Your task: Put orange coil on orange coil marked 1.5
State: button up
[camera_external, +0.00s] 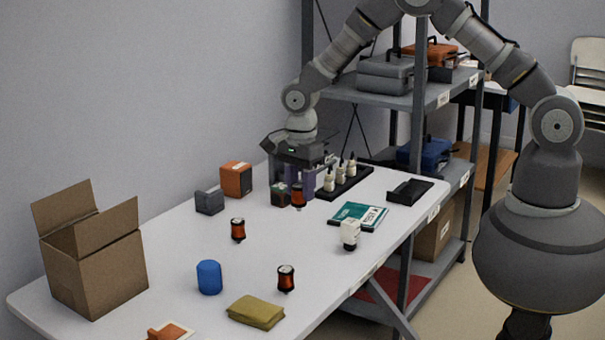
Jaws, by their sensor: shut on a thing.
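My gripper (296,187) is low over the far part of the table, pointing down. It is shut on an orange and black coil (298,197), seen between its fingers. The coil is upright; I cannot tell whether its base touches anything. A second orange coil (238,230) stands upright on the table, nearer and to the left. A third orange coil (286,279) stands near the front, beyond the folded cloth. The mark 1.5 is too small to read on any coil.
A grey block (209,201), an orange box (236,179) and a black rack of bottles (345,181) are near.

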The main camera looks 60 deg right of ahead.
jog(key=shift+s+r+m, duration=0.15)
jog(key=shift+s+m, duration=0.05)
jog(key=shift+m, duration=0.5)
jog(key=shift+w+a, duration=0.1)
jog(key=shift+w, duration=0.15)
jog(key=b, duration=0.3)
send_near(240, 220)
jog(key=shift+s+f+m, duration=0.25)
jog(key=shift+s+m, duration=0.05)
jog(key=shift+s, duration=0.3)
jog(key=shift+w+r+b, duration=0.15)
jog(key=shift+w+b, duration=0.2)
jog(key=shift+w, duration=0.25)
notch_tip(240, 220, down, 4)
jog(key=shift+w+r+b, duration=0.1)
jog(key=shift+r+b, duration=0.05)
jog(key=shift+b, duration=0.8)
jog(key=shift+r, duration=0.1)
